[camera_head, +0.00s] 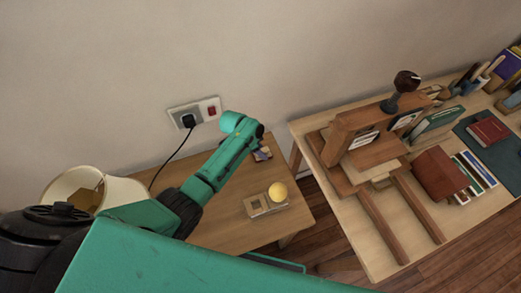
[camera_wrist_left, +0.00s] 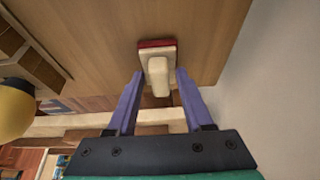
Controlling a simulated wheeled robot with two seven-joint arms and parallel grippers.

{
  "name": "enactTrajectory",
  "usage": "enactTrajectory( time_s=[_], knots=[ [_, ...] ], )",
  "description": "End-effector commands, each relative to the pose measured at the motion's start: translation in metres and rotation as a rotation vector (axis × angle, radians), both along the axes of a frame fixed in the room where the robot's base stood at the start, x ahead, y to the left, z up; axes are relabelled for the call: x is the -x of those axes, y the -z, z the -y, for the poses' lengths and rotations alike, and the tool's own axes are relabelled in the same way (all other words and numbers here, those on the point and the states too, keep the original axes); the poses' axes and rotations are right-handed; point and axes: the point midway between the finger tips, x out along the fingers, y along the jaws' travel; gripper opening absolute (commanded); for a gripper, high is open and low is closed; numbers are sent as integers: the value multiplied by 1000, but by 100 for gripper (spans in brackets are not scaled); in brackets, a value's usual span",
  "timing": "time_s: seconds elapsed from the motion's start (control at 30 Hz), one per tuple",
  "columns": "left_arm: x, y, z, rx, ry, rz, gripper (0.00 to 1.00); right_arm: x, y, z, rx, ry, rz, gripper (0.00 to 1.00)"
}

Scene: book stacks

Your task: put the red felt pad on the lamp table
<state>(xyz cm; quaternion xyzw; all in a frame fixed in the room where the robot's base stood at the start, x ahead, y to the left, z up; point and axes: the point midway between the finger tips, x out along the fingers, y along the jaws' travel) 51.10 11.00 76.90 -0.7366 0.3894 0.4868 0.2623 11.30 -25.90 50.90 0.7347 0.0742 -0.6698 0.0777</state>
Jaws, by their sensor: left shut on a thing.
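The red felt pad (camera_wrist_left: 156,43) shows in the left wrist view as a thin red edge on the far face of a cream block with a raised grip (camera_wrist_left: 158,76). My left gripper (camera_wrist_left: 160,78) has its purple fingers on either side of this grip and is shut on it. The pad faces the wooden top of the lamp table (camera_wrist_left: 205,35); I cannot tell whether they touch. In the head view the left gripper (camera_head: 262,153) is over the back right of the lamp table (camera_head: 225,232), its fingertips mostly hidden by my arm. My right gripper is not in view.
A yellow ball (camera_head: 278,192) on a pale holder (camera_head: 254,209) stands on the lamp table's right part. A lamp (camera_head: 75,182) is at the left. A cord runs to a wall socket (camera_head: 186,117). Right, across a gap, is a table (camera_head: 350,220) with books and a wooden stand.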

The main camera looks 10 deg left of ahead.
Motion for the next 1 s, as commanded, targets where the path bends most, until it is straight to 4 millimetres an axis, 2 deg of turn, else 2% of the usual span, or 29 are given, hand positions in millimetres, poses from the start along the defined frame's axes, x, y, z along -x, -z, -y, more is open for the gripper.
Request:
enactTrajectory(
  time_s=[0.07, 0.1, 0.17, 0.47, 0.57, 0.67, 0.9, 1.0],
  knots=[
    [1, 1, 0, -1, 0, -4, 0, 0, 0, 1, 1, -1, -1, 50],
    [1, 1, 0, -2, 0, -5, 59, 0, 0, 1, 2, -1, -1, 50],
    [2, 1, -1, -2, 0, -5, 81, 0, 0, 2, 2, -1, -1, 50],
    [1, 0, -1, -1, 0, -4, 81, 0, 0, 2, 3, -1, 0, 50],
    [2, -6, -2, 0, 0, -3, 81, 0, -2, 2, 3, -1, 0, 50],
    [5, -21, -7, -1, -1, -1, 81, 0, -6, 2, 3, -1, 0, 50],
    [19, -80, -28, -2, 1, 1, 81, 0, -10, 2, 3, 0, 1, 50],
    [23, -99, -35, -1, 0, -1, 81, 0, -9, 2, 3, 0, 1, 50]
  ],
)
